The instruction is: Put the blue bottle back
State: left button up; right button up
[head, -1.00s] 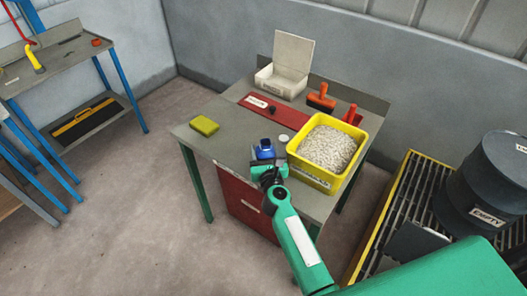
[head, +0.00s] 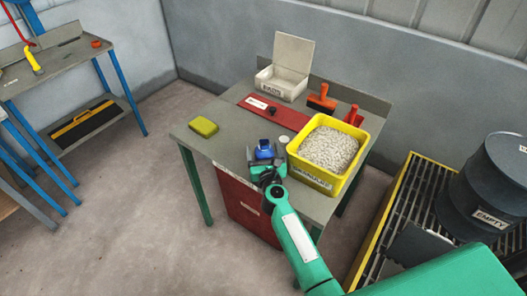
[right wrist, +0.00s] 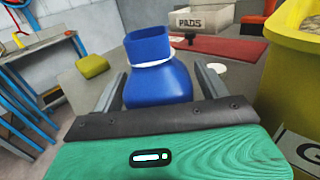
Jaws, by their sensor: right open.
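The blue bottle (head: 265,148) stands upright on the grey table (head: 228,149), near its front edge. My right gripper (head: 264,160) is at the bottle from the front, open. In the right wrist view the blue bottle (right wrist: 157,78) is between the two open fingers (right wrist: 160,85), with a visible gap on each side. The bottle has a white ring below its wide blue top. The lowest part of the bottle is hidden behind my gripper. My left gripper is not in view.
A yellow tub of white granules (head: 328,152) stands close to the right of the bottle. A white disc (head: 284,139) lies just behind it.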

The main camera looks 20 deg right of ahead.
jog(key=shift+s+r, duration=0.1)
jog(key=shift+r, duration=0.1)
jog(key=s, duration=0.3)
jog(key=s+a, duration=0.1)
jog(key=s, duration=0.6)
jog(key=shift+s+a, duration=0.2)
jog(key=shift+s, duration=0.65)
